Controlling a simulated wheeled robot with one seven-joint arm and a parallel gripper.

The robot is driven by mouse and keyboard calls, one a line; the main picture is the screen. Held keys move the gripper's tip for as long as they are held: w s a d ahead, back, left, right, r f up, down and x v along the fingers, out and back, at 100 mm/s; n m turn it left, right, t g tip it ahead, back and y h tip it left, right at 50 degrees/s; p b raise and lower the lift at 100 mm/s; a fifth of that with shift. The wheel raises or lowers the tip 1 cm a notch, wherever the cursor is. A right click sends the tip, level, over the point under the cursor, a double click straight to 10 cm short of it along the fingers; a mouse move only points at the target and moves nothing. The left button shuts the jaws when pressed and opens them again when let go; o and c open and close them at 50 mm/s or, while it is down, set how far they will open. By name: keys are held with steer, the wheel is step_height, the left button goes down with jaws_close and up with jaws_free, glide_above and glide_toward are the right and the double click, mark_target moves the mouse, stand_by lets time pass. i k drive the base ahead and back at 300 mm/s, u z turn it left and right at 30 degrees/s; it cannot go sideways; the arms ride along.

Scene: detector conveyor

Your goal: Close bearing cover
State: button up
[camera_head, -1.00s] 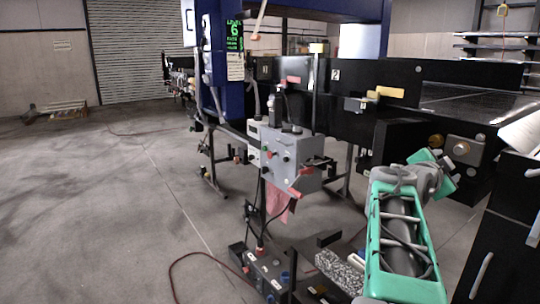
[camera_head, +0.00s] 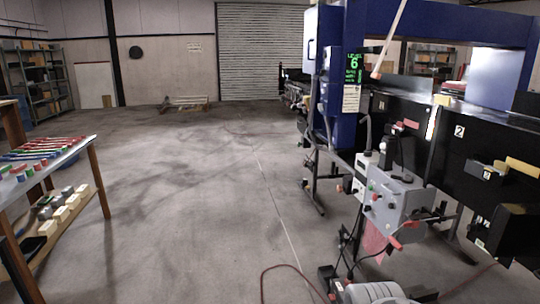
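The black conveyor (camera_head: 460,150) runs along the right side, with a number 2 label on its side panel. I cannot make out which part is the bearing cover, or whether it is open or shut. Dark fittings (camera_head: 512,232) stick out from the conveyor's side at the right edge. A grey control box (camera_head: 395,203) with knobs and a red part is mounted in front of the conveyor.
A blue detector frame (camera_head: 330,85) with a green display spans the conveyor. A table (camera_head: 75,148) with colored tools stands at left, with a lower shelf of blocks. The concrete floor (camera_head: 200,200) between is open. A red cable (camera_head: 285,268) lies on the floor at front.

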mark_target(514, 228)
steer(key=u, duration=0.05)
steer(key=i, duration=2.2)
steer(key=z, duration=3.25)
